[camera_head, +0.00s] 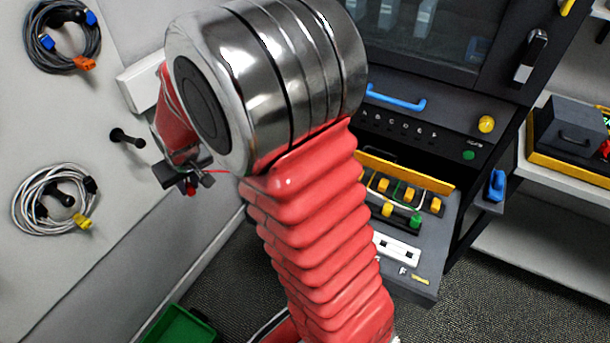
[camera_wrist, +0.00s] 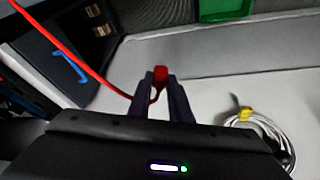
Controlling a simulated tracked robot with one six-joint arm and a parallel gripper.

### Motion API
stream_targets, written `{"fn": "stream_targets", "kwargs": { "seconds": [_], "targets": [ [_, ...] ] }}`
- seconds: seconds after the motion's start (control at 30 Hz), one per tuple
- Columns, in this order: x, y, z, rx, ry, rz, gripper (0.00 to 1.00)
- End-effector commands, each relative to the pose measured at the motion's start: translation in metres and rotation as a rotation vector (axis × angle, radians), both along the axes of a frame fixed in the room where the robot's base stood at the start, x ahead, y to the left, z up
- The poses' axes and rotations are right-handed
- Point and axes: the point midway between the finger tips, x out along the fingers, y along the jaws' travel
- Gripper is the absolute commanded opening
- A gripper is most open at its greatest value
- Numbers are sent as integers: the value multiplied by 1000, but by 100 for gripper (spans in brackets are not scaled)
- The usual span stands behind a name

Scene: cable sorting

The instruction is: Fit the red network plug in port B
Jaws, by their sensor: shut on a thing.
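My gripper (camera_head: 188,178) is left of my arm's large metal joint in the head view, in front of the pale wall panel. In the wrist view its two dark fingers (camera_wrist: 163,92) are shut on the red plug (camera_wrist: 160,74). The plug's red cable (camera_wrist: 60,55) runs up to the upper left. A bit of the plug (camera_head: 190,190) shows below the fingers in the head view. A row of small pale marks (camera_head: 385,121) sits on the dark cabinet front under a blue handle; they are too small to read surely, so I cannot tell which is port B.
An open drawer (camera_head: 432,282) with yellow and green plugs juts from the cabinet. A dark-blue coil (camera_head: 62,35) and a white coil (camera_head: 54,200) hang on pegs at left. A bare peg (camera_head: 127,138) sticks out near my gripper. A green bin (camera_head: 180,328) stands below.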

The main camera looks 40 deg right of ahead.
Motion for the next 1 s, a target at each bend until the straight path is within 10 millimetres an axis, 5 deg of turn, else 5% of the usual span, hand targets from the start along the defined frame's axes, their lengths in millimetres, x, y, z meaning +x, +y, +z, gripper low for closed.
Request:
{"fn": "stream_targets", "kwargs": {
  "seconds": [0.63,1.0],
  "targets": [
    [-3,-4,0,1,0,8,0],
    [-38,-70,2,2,-1,47,0]
  ]
}}
